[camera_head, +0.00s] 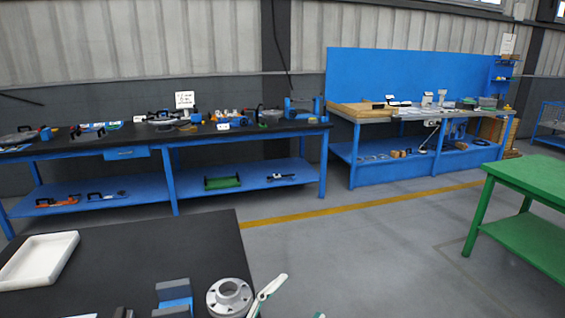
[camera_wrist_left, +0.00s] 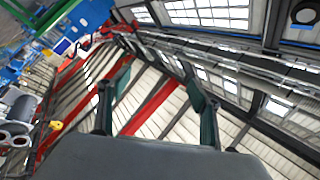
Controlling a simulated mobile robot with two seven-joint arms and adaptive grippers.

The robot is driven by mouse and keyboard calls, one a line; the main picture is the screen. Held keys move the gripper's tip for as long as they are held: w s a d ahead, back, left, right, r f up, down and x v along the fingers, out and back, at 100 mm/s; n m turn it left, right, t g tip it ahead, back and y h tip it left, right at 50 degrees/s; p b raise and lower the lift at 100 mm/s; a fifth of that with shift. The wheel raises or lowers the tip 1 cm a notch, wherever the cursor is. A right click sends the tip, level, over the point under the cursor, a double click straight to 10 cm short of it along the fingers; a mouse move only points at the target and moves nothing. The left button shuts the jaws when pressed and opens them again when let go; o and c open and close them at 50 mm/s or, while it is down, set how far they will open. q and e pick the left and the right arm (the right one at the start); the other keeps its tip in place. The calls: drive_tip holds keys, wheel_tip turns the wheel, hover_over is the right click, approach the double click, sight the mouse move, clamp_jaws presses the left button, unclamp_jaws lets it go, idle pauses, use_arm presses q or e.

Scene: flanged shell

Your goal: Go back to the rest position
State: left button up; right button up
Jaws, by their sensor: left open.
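My left gripper (camera_wrist_left: 157,70) is open in the left wrist view, its two dark green fingers apart with nothing between them. In the head view a pale, green-edged piece (camera_head: 267,293) at the bottom edge looks like part of this gripper; the rest is cut off. A grey flanged shell (camera_head: 229,298) stands on the near black table (camera_head: 150,258), just left of that piece, and I cannot tell whether they touch. My right gripper is not in view.
A white tray (camera_head: 68,238) lies on the near table's left, and a blue block (camera_head: 174,292) stands left of the shell. A long bench (camera_head: 70,148) with tools, a blue workbench (camera_head: 390,172) and a green table (camera_head: 535,177) stand beyond. Grey floor (camera_head: 360,255) between is clear.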

use_arm(q)
drive_tip(key=s+a+f+n+y, duration=0.1)
drive_tip(key=a+f+n+y, duration=0.85)
drive_tip(key=f, duration=0.65)
drive_tip(key=s+a+f+n+g+y, duration=0.4)
drive_tip(key=s+a+f, duration=0.9)
drive_tip(key=f, duration=0.4)
drive_tip(key=shift+s+g, duration=0.25)
drive_tip(key=shift+g, duration=0.15)
drive_tip(key=shift+f, duration=0.1)
drive_tip(key=c, duration=1)
drive_tip(key=shift+s, duration=0.1)
drive_tip(key=shift+c, duration=0.2)
